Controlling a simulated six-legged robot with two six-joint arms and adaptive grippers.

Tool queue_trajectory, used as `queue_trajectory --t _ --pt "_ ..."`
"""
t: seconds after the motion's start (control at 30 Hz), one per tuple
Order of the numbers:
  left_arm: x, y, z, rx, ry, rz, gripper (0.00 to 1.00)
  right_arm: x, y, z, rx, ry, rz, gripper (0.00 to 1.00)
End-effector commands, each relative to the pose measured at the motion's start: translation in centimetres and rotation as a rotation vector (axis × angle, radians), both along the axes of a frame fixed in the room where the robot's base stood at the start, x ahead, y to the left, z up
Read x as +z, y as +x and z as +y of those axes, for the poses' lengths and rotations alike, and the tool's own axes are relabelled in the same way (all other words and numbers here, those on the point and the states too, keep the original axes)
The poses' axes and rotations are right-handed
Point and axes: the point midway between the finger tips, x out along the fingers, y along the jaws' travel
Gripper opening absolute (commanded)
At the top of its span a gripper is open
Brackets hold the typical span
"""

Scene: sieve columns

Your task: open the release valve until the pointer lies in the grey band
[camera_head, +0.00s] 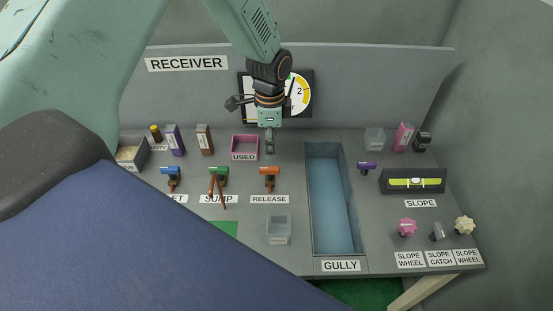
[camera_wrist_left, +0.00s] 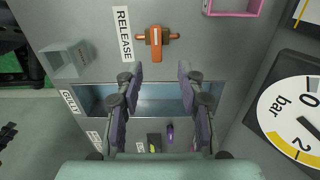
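The orange release valve (camera_head: 270,174) stands on the bench above its RELEASE label (camera_head: 268,199). In the left wrist view the valve handle (camera_wrist_left: 155,42) lies across a brown pipe stub, beyond the fingertips. My left gripper (camera_head: 269,149) points down behind the valve, in front of the gauge. In the left wrist view its two fingers (camera_wrist_left: 158,80) are apart with nothing between them. The gauge (camera_head: 303,98) is partly hidden by my arm. Its dial in the left wrist view (camera_wrist_left: 285,110) shows a dark pointer and a yellow band; I cannot make out a grey band. My right gripper is not in view.
A blue valve (camera_head: 171,173) and a green valve (camera_head: 219,174) stand left of the release valve, with red-brown rods by the green one. A pink USED tray (camera_head: 235,148) is close to my gripper. The gully (camera_head: 313,220) lies to the right, and a clear box (camera_head: 278,238) in front.

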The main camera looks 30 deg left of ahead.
Motion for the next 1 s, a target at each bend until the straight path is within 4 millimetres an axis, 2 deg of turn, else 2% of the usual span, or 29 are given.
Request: queue_trajectory --t 0.3,0.5,0.9,1.0 --pt "-4.7 -0.6 -0.1 0.002 -0.001 0.003 0.39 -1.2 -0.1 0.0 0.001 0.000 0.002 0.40" --pt "-7.0 -0.5 -0.1 0.000 0.000 0.002 0.39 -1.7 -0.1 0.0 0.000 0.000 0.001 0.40" --pt "-7.7 -0.1 -0.3 0.000 -0.001 0.000 0.39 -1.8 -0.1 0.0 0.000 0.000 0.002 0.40" --pt "-7.7 -0.1 -0.2 0.000 -0.001 0.000 0.30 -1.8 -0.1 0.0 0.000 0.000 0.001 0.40"
